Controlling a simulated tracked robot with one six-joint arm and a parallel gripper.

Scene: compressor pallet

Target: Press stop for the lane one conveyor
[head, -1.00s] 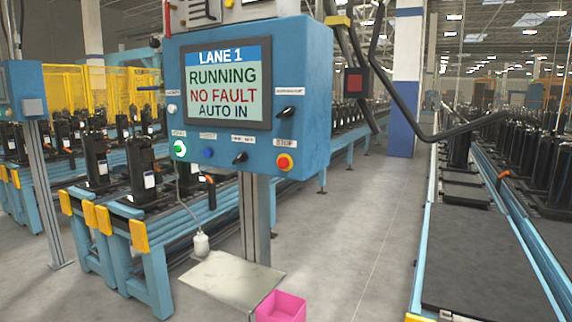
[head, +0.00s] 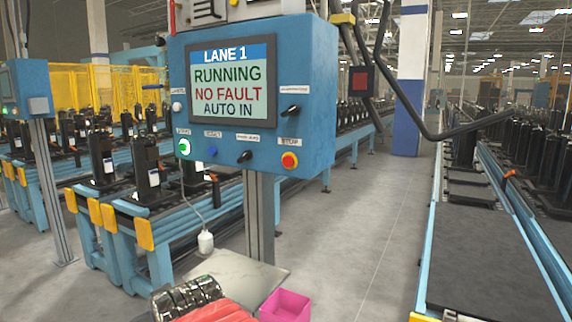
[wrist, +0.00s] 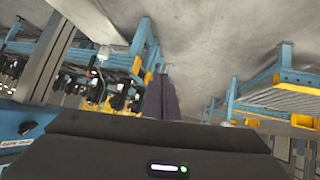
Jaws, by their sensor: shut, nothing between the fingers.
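The blue control box (head: 320,90) stands on a post in the head view. Its screen (head: 229,89) reads LANE 1, RUNNING, NO FAULT, AUTO IN. The stop button (head: 289,159) is a red mushroom head on a yellow base at the box's lower right, under a STOP label. A lit green button (head: 184,147), a blue button (head: 212,152) and a black selector (head: 244,156) sit to its left. My gripper (wrist: 165,97) is shut and empty in the wrist view, with part of the blue box at the lower left edge. The stop button is not visible there.
A metal shelf (head: 235,279) and a pink bin (head: 286,306) are below the box. A white pendant (head: 205,242) hangs on a cord. Conveyors (head: 480,250) run at right and left. Grey floor (head: 360,235) lies open between them.

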